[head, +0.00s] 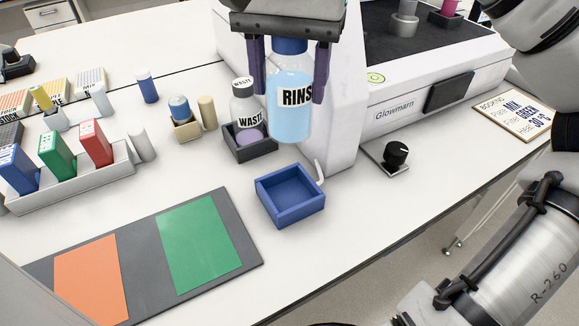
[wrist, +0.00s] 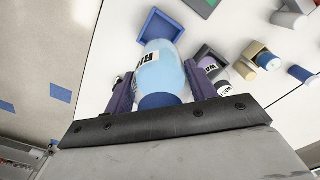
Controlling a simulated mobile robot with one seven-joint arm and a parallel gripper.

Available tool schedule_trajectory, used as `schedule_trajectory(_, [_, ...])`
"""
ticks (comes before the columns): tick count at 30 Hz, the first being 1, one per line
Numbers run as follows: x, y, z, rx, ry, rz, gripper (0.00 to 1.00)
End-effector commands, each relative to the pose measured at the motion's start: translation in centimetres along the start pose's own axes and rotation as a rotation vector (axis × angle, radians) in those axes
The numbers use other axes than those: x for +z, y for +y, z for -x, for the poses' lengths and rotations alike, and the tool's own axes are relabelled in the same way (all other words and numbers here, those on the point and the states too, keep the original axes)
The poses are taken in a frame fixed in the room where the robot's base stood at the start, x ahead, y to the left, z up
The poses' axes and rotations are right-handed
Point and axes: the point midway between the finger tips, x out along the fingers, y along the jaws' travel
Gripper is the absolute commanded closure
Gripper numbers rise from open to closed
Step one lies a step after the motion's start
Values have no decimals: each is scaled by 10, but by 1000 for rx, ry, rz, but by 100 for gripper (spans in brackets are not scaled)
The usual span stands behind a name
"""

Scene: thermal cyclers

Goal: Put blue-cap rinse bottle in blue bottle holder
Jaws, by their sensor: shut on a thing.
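The blue-cap rinse bottle (head: 290,105) is a clear bottle of light blue liquid with a "RINS" label and a blue cap. My gripper (head: 289,88) is shut on it and holds it upright in the air, one purple finger on each side. In the wrist view the bottle (wrist: 160,72) sits between the fingers of my gripper (wrist: 160,88). The blue bottle holder (head: 290,195) is an empty square open tray on the table, below the bottle in the head view. It also shows past the bottle's base in the wrist view (wrist: 152,24).
A waste bottle (head: 245,108) stands in a dark grey holder (head: 251,153) behind the blue holder. The white Glowmarn machine (head: 420,105) and a black knob (head: 396,153) are to the right. A grey mat (head: 240,240) with orange and green areas lies at front left.

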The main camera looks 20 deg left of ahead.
Motion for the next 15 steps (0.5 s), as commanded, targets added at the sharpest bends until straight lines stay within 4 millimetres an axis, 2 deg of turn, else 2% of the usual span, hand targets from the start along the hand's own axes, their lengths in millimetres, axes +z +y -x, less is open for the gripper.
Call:
schedule_trajectory(3, [0, 1, -33, 1, -1, 0, 76])
schedule_trajectory(9, [0, 0, -81, 1, -1, -1, 76])
schedule_trajectory(15, [0, 0, -103, 1, 1, -2, 76])
